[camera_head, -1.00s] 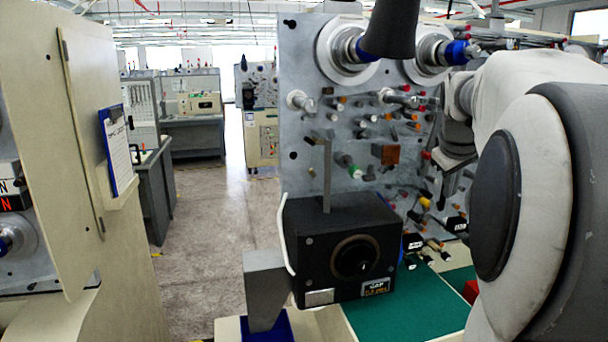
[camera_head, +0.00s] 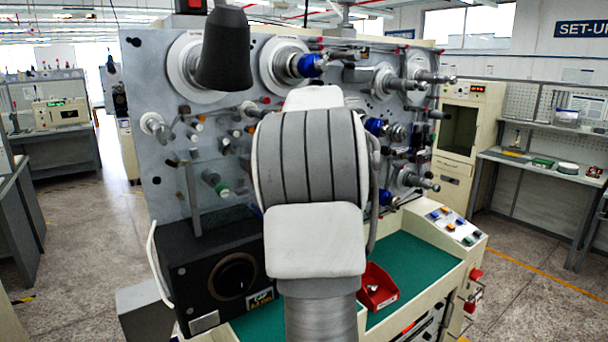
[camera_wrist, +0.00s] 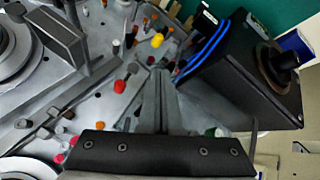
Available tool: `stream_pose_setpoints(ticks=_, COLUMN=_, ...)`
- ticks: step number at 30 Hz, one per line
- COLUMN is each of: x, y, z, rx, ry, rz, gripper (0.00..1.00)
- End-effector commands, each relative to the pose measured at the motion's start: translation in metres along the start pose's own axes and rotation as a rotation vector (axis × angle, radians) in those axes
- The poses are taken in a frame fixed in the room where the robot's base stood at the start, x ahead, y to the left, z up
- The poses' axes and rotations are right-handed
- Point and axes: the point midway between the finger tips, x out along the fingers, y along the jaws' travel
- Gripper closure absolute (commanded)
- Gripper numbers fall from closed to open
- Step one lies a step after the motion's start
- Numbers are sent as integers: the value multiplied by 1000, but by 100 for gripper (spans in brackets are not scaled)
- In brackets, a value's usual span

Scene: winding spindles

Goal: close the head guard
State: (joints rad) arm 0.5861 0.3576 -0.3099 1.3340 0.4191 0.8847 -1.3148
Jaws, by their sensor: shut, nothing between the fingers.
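The upright grey machine panel (camera_head: 165,130) carries reels, pegs and knobs. My arm covers its middle in the head view, so my gripper and the parts near it are hidden there. In the wrist view my gripper (camera_wrist: 161,72) is shut and empty, its grey fingers pointing in among the coloured pegs over the panel (camera_wrist: 95,105). A grey box-like part (camera_wrist: 55,36) stands left of the fingers, apart from them. It may be the head guard, but I cannot tell for sure, nor whether it is open.
A black box with a round knob (camera_head: 219,267) stands at the panel's lower left; it also shows in the wrist view (camera_wrist: 240,80). A red bin (camera_head: 376,287) sits on the green mat (camera_head: 415,252). A dark cone (camera_head: 224,55) juts out at the top. Floor is free left.

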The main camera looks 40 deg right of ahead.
Motion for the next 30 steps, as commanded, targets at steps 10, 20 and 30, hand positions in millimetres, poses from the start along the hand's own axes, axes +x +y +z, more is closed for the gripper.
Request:
stream_pose_setpoints(ticks=10, x=5, y=4, z=-5, rx=-25, ry=13, rz=-12, gripper=100)
stream_pose_setpoints(ticks=20, x=5, y=4, z=-5, rx=-24, ry=13, rz=-12, gripper=100)
stream_pose_setpoints(ticks=30, x=4, y=-2, z=-8, rx=-25, ry=14, rz=-13, gripper=100)
